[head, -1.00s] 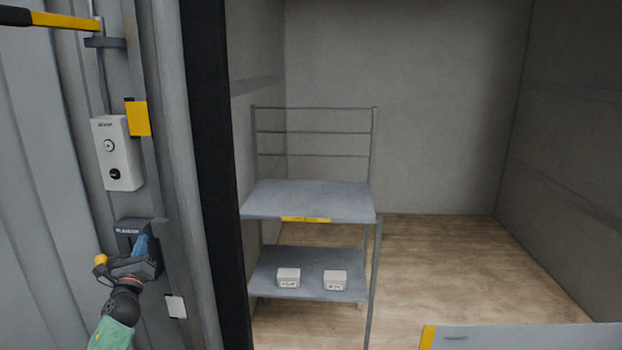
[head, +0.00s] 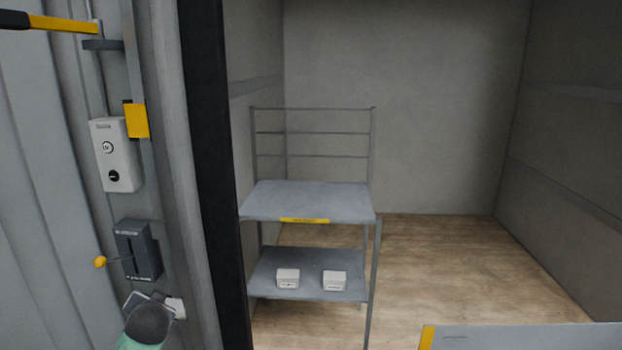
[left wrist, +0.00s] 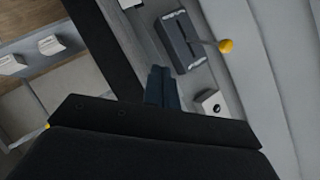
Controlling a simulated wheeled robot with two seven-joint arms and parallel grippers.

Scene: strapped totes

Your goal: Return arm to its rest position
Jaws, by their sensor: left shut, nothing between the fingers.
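My left arm comes in at the bottom left of the head view. Its left gripper (head: 148,300) is below a dark grey switch box (head: 140,250) on the grey wall panel, apart from it. A lever with a yellow knob (head: 100,262) sticks out to the left of that box. In the left wrist view the gripper's dark blue fingers (left wrist: 162,88) are together and empty. The switch box (left wrist: 182,42) and the yellow knob (left wrist: 226,45) show beyond them. My right gripper is in neither view.
A white control box (head: 118,155), a yellow tag (head: 137,120) and a yellow-and-black bar (head: 50,22) are above on the panel. A black door post (head: 215,180) stands to the right. Beyond it is a metal shelf (head: 308,200) with two white boxes on its lower level.

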